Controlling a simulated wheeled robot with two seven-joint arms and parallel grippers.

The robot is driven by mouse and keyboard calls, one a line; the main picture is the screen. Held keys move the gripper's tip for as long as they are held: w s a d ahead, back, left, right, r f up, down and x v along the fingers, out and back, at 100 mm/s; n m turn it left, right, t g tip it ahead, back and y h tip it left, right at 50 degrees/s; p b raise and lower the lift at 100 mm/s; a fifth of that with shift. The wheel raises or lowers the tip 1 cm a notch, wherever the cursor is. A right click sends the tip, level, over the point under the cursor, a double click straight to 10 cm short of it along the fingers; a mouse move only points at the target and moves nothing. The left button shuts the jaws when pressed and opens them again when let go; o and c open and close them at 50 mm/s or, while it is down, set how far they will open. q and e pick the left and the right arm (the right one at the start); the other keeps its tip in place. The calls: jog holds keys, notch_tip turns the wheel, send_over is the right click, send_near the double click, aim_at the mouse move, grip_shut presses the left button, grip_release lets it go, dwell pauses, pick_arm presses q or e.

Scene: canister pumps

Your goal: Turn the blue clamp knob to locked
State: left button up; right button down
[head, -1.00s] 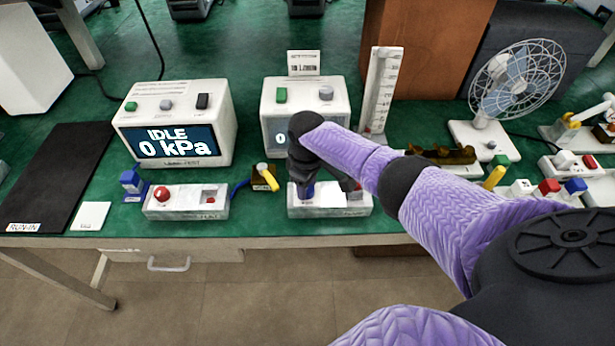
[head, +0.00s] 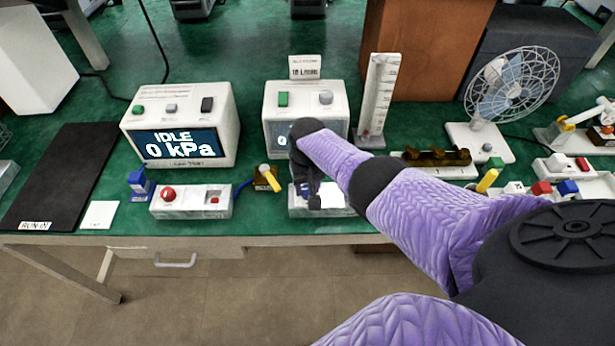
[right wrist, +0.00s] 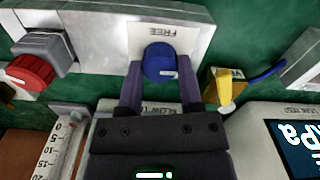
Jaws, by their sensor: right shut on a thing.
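The blue clamp knob (right wrist: 160,62) sits on a grey block with a white plate (right wrist: 165,35); the word FREE reads upside down beside the knob. A pale mark shows on the knob's face. My right gripper (right wrist: 160,72) has a finger on each side of the knob and is shut on it. In the head view my right gripper (head: 309,198) points down at the block (head: 336,199), in front of a white pump unit, and mostly hides the knob. My left gripper is not in view.
A yellow-handled valve (head: 266,178) stands just left of the block. A second block with a red button (head: 168,193) and a pump reading IDLE 0 kPa (head: 180,143) are further left.

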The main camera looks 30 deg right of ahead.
aim_at(307, 188)
jog(key=shift+m, duration=0.3)
dwell(0.4)
jog(key=shift+c, duration=1.3)
grip_release()
jog(key=shift+r, duration=0.25)
notch_tip(307, 188, up, 9)
jog(key=p, duration=0.7)
jog(key=shift+r, duration=0.2)
